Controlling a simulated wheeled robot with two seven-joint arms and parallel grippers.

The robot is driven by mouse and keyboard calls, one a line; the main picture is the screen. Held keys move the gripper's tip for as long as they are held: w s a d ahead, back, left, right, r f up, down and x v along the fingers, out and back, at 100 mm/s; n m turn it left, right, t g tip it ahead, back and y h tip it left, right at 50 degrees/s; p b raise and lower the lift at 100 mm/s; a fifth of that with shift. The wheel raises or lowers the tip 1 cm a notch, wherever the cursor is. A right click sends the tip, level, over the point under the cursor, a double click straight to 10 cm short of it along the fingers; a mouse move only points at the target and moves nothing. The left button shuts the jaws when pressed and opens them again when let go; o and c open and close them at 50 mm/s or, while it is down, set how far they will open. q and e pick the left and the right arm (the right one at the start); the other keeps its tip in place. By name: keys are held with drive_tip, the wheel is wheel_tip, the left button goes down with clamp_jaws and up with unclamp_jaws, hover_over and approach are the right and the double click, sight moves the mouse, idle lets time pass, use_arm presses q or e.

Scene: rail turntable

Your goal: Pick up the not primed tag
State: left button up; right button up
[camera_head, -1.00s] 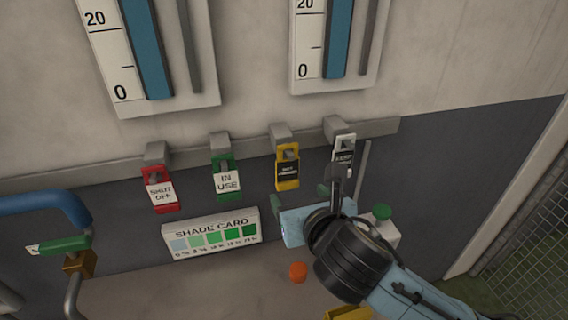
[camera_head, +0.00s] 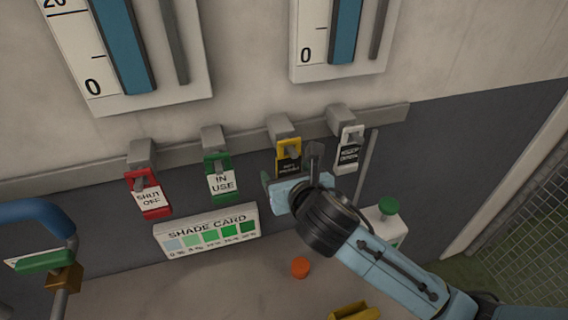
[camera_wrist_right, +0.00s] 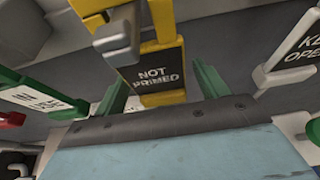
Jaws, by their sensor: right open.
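The not primed tag (camera_head: 289,158) is yellow with a black label and hangs from a grey hook (camera_head: 284,130) on the wall rail. In the right wrist view the tag (camera_wrist_right: 158,72) faces me, its words readable, between the two green fingers. My right gripper (camera_head: 290,180) is open, just in front of the tag's lower part, which it partly hides in the head view. The fingers (camera_wrist_right: 160,90) stand on either side of the tag's lower end, with gaps visible. My left gripper is not in view.
A green "in use" tag (camera_head: 219,178) and a red "shut off" tag (camera_head: 149,194) hang to the left. A white tag (camera_head: 349,150) hangs close on the right. A shade card (camera_head: 207,232) stands below, and an orange cap (camera_head: 300,267) lies on the surface.

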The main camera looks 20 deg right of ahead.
drive_tip(key=shift+s+r, duration=0.1)
drive_tip(key=shift+s, duration=0.25)
drive_tip(key=shift+c, duration=1.6)
drive_tip(key=shift+w, duration=0.1)
drive_tip(key=c, duration=0.7)
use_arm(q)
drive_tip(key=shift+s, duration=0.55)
use_arm(e)
drive_tip(key=shift+r, duration=0.15)
